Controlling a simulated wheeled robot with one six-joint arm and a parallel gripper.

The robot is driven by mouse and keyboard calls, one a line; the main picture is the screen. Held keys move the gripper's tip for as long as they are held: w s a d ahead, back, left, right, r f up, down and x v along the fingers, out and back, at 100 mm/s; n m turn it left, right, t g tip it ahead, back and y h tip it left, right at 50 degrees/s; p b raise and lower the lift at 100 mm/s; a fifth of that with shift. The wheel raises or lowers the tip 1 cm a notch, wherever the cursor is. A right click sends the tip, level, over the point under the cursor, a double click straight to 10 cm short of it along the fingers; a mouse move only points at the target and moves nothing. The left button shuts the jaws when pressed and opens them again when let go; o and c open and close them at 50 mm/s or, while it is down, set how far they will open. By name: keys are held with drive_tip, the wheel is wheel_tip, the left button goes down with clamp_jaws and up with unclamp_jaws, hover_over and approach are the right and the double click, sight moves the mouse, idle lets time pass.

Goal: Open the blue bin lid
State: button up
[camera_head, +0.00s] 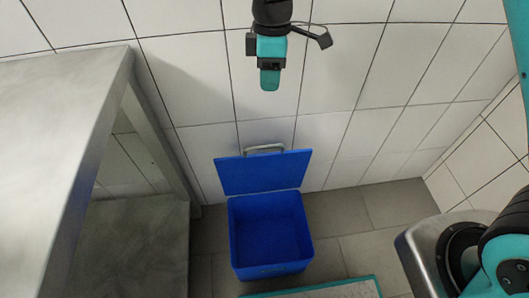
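The blue bin (270,237) stands on the floor by the tiled wall, below the middle of the view. Its blue lid (263,172) is swung up at the back, next to the wall, and the inside of the bin looks empty. A grey handle (264,149) shows at the lid's upper edge. My gripper (270,78) hangs above and behind the lid in the picture, clear of the handle. It is seen edge-on, so its finger gap is hidden. I see nothing held in it.
A grey metal table (62,140) with a lower shelf (140,245) stands on the left. White tiled walls close off the back and right. Grey floor (375,215) lies free to the right of the bin. A teal-edged panel (330,290) is at the bottom.

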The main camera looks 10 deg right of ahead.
drive_tip(key=shift+n+h, duration=0.3)
drive_tip(key=shift+n, duration=0.3)
drive_tip(key=f, duration=0.7)
drive_tip(key=f+b, duration=0.1)
drive_tip(key=f, duration=0.6)
drive_tip(key=a+f+b, duration=0.1)
drive_tip(key=f, duration=0.7)
clamp_jaws()
